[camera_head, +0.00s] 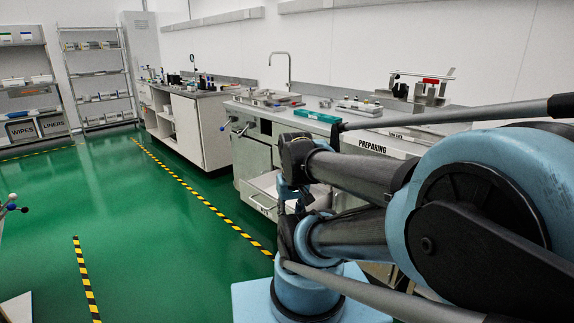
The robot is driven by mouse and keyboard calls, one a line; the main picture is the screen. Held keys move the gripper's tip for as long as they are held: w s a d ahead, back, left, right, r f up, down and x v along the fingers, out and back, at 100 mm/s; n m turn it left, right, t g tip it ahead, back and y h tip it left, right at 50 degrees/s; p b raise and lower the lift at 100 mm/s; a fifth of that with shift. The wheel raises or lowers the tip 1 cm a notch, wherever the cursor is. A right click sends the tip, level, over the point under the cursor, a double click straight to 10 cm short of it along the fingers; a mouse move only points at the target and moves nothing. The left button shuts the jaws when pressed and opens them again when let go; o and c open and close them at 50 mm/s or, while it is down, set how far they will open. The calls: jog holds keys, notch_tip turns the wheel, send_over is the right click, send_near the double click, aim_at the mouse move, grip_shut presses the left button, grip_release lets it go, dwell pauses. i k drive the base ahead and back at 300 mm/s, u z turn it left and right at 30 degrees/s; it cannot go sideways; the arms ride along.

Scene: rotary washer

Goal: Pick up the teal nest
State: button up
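A teal, low, tray-like piece (317,116), which I take to be the teal nest, lies on the worktop (284,115) of the middle bench, near its front edge. It is small in this view, so its inner shape cannot be told. My folded blue and dark grey arm fills the right side of the picture, in front of the bench. No fingers of my gripper can be made out, and nothing shows it touching the teal piece.
A tray of items (267,97) lies left of the teal piece, and another rack (358,107) right of it. A tap (289,68) stands behind. An open drawer (262,194) juts out below. Green floor (150,225) is clear at left.

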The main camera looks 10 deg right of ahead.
aim_at(307, 114)
jog(key=z, duration=0.6)
jog(key=i, duration=1.35)
jog(key=u, duration=0.1)
